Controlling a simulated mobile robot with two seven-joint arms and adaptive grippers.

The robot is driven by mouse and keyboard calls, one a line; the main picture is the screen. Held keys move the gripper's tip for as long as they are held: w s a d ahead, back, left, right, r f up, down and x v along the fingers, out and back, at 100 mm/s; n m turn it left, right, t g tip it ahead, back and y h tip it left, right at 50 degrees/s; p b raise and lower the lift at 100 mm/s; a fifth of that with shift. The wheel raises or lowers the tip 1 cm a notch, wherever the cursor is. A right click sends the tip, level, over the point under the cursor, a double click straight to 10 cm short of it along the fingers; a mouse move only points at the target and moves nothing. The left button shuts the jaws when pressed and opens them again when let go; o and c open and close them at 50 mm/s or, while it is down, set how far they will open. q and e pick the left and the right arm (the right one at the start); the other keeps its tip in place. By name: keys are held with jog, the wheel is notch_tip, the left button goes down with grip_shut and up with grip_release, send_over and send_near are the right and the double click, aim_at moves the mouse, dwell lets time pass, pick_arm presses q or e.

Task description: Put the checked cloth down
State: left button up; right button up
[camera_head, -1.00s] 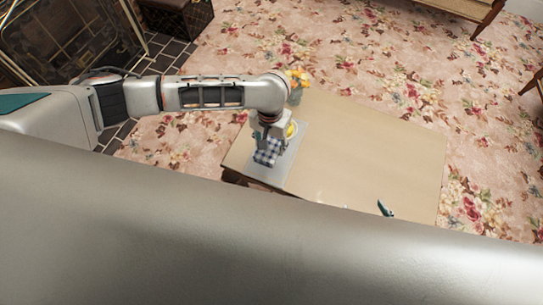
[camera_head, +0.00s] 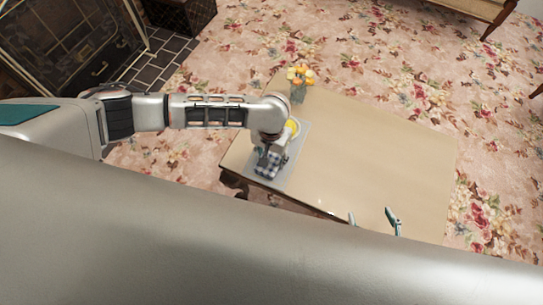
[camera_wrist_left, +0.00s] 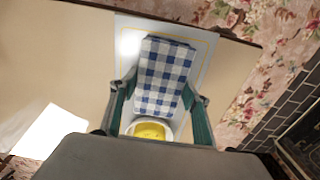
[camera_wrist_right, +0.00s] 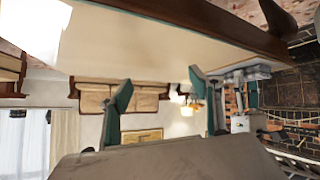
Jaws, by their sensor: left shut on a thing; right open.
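The blue-and-white checked cloth (camera_head: 268,168) is at the near end of the grey placemat (camera_head: 298,158) on the table. My left gripper (camera_head: 270,158) is over it and shut on it. In the left wrist view the cloth (camera_wrist_left: 162,75) is a flat folded strip between the fingers (camera_wrist_left: 156,105), above the yellow-bordered placemat (camera_wrist_left: 206,48). I cannot tell whether it touches the mat. My right gripper (camera_head: 373,219) is open and empty by the table's near edge; its spread fingers also show in the right wrist view (camera_wrist_right: 162,92).
A white dish with yellow inside (camera_wrist_left: 150,130) is close to the left gripper. A vase of yellow and orange flowers (camera_head: 299,84) stands at the table's far left corner. The right part of the tabletop (camera_head: 385,155) is clear.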

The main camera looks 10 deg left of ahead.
pick_arm(q)
jog(key=shift+f, duration=0.1)
jog(key=o, duration=1.1)
jog(key=shift+o, duration=0.4)
pick_arm(e)
jog(key=shift+f, duration=0.15)
